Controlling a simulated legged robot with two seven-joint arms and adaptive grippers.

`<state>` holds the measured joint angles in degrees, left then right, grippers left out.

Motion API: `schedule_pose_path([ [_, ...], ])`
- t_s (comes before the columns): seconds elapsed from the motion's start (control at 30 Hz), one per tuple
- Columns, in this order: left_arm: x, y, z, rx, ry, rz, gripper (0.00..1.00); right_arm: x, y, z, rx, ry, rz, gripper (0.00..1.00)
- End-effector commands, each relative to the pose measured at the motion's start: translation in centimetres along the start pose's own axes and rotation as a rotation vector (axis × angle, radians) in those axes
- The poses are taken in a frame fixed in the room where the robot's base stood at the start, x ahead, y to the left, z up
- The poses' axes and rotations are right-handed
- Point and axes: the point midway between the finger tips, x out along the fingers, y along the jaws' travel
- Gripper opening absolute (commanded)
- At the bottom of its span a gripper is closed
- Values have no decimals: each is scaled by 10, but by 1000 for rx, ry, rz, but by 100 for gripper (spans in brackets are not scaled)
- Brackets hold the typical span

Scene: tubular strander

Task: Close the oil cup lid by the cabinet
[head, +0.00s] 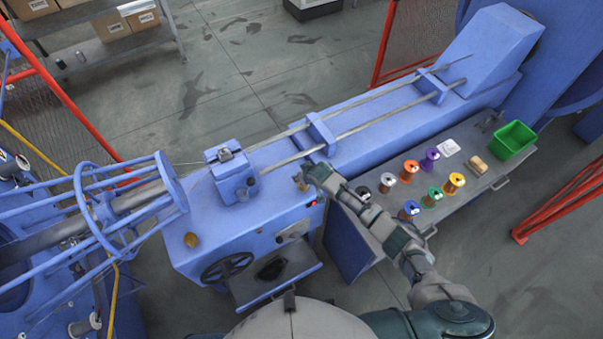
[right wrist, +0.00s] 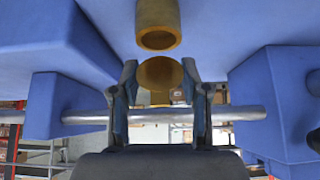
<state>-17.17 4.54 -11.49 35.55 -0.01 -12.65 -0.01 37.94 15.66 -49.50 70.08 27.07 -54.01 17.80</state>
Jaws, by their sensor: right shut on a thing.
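The brass oil cup (right wrist: 158,24) shows at the top of the right wrist view, on the blue surface, with its round mouth uncovered. Its round brass lid (right wrist: 160,73) stands open, apart from the cup's rim. My right gripper (right wrist: 160,78) has a fingertip on each side of the lid and is shut on it. In the head view, my right gripper (head: 307,173) is at the right part of the blue cabinet top, beside the small brass cup (head: 299,184), which it partly hides. My left gripper is not in view.
Steel rods (head: 375,128) run above the machine bed behind my gripper. A blue block (head: 231,172) stands left of it, and another brass piece (head: 191,240) sits at the cabinet's left. A bench (head: 470,199) with coloured spools and a green bin (head: 513,139) is at right.

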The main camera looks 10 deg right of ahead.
Motion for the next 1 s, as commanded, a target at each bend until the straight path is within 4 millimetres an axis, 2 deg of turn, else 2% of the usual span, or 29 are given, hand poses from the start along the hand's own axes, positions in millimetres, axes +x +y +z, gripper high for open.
schedule_pose_path([
  [0.43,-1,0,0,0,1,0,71,0,1,0,1,10,1,11],
  [0.47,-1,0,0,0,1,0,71,0,1,0,1,10,1,50],
  [0.53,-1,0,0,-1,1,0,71,0,1,0,1,9,1,68],
  [0.57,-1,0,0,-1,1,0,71,0,1,0,1,9,1,71],
  [0.87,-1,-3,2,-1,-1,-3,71,0,0,1,1,8,0,71],
  [1.0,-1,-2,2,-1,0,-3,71,-9,1,1,1,8,-1,71],
])
